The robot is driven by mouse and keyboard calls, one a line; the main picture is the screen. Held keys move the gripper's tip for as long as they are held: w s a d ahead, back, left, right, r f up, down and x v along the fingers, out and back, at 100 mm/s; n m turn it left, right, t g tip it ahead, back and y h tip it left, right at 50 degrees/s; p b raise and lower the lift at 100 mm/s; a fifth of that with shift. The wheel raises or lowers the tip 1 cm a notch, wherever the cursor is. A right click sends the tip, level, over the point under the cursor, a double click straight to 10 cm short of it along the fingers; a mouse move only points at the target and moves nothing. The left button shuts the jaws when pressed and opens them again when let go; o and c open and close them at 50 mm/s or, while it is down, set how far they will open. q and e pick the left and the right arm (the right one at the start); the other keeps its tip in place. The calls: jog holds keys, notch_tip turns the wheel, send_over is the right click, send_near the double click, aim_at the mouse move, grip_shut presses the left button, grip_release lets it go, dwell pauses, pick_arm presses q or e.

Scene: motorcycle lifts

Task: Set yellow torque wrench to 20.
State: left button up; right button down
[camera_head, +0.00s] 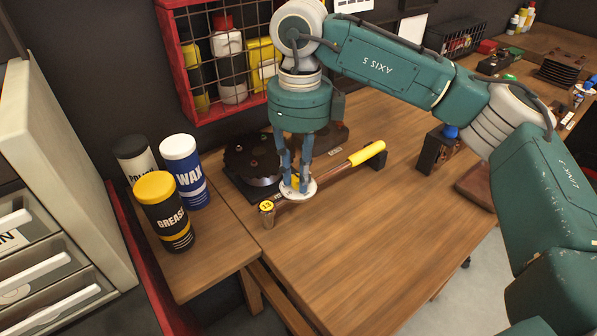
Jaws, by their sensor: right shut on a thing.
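The yellow torque wrench (330,171) lies across the wooden workbench, with its yellow grip (367,153) at the upper right and its brown shaft running down to the left. A round white dial (308,193) sits near its lower left end, beside a small head with a yellow cap marked 13 (267,207). My right gripper (296,182) points straight down, with its blue fingers shut on the dial and partly covering it. The dial's markings are too small to read, so its setting cannot be told. My left gripper is not in view.
A dark round-bladed tool (250,165) lies just behind the wrench. Grease (165,215), wax (184,172) and polish (133,157) containers stand at the left. A red wire cabinet (185,75) hangs behind. The bench front (390,235) is clear.

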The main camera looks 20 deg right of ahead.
jog(key=c, duration=1.5)
grip_release()
jog(key=shift+c, duration=0.2)
notch_tip(320, 180, up, 12)
